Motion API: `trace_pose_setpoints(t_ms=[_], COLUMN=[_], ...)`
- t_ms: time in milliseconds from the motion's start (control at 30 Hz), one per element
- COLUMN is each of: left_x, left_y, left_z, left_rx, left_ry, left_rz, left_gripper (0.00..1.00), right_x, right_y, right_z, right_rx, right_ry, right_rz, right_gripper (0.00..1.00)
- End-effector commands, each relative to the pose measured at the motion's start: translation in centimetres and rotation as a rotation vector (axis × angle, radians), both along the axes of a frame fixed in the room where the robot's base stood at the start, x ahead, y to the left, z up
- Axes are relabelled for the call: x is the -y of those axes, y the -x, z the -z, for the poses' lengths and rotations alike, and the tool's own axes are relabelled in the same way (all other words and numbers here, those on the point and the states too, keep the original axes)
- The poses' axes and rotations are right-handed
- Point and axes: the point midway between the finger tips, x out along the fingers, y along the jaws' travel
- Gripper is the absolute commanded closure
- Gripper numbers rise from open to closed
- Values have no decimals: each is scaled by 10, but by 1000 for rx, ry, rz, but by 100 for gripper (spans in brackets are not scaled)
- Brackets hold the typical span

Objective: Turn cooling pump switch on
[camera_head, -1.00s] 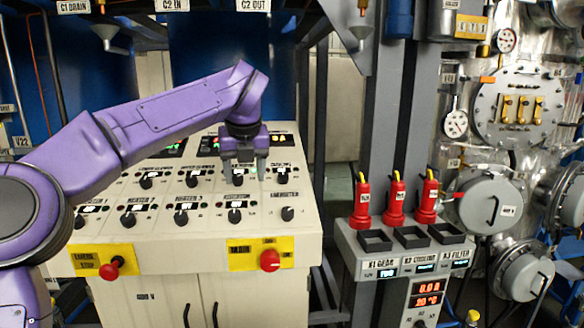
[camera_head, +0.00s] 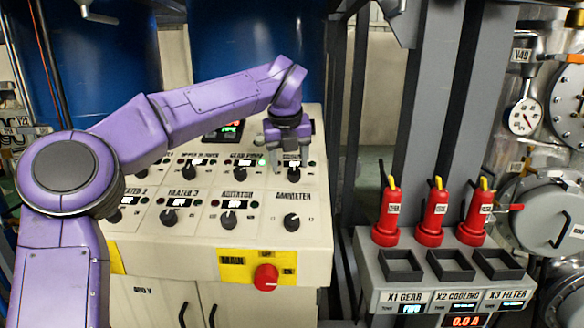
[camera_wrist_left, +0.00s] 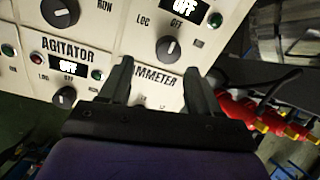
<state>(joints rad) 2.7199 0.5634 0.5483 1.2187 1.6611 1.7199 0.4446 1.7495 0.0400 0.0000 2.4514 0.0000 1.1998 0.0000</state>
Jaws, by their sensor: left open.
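The cooling pump switch appears to be the black rotary knob (camera_head: 292,173) at the right end of the panel's upper row, though its label is partly hidden by my gripper. In the left wrist view a round knob (camera_wrist_left: 168,48) sits just beyond my fingertips, under a display reading OFF. My left gripper (camera_head: 288,147) is open and empty, pointing down over the top right of the panel. Its two fingers (camera_wrist_left: 158,70) stand apart in the wrist view, near the knob but not around it. My right gripper is not in view.
Ammeter (camera_head: 292,222) and agitator (camera_head: 229,219) knobs lie in the row below. Right of the panel stand grey posts and red plugs (camera_head: 436,212) above a grey box (camera_head: 400,265).

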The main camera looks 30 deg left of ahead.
Motion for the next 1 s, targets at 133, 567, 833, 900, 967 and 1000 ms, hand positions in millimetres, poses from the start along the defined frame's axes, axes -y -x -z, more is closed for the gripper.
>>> trace_pose_setpoints(t_ms=[133, 567, 833, 900, 967, 1000], left_x=[-4, -6, -6, -7, -7, -7], left_y=[-12, -15, -15, -15, -15, -15], left_z=[24, 34, 35, 35, 34, 34], left_rx=[-7, -4, -5, -6, -7, -9], left_ry=[0, 0, -1, -3, -5, -8], left_rz=[0, -1, 0, 3, 11, 18], left_gripper=[37, 57, 94, 94, 94, 94], right_x=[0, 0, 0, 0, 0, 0], right_y=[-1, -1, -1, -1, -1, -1], right_z=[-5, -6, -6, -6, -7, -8], right_rx=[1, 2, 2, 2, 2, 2], right_ry=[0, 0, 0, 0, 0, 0], right_rz=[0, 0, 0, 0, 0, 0], right_gripper=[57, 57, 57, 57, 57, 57])
